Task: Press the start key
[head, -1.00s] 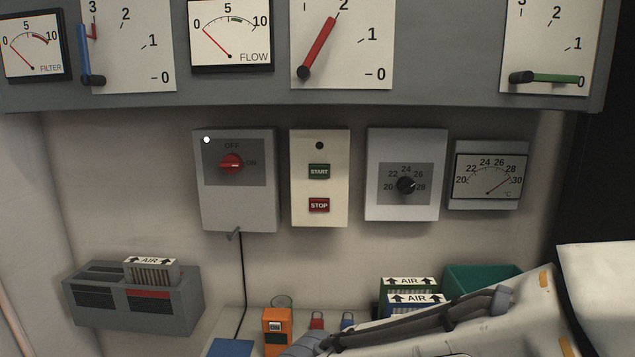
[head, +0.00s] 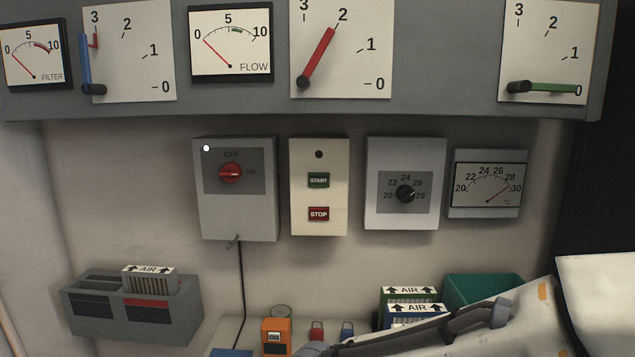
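The green START key (head: 318,180) is on a cream control box (head: 319,220) on the wall, in the middle of the head view. A red STOP key (head: 318,214) is below it, and a small dark round lamp (head: 319,154) is above it. Nothing touches or covers the START key. One of my arms, white with a dark cable, comes in from the lower right and leaves through the bottom edge. I see no gripper fingers in the view.
Left of the control box is a grey box (head: 210,215) with a red rotary switch (head: 230,173) and a lit white lamp. Right of it are a dial box (head: 372,210) and a thermometer (head: 489,185). Below stand AIR filters (head: 413,310), a teal bin (head: 484,289) and an orange device (head: 276,337).

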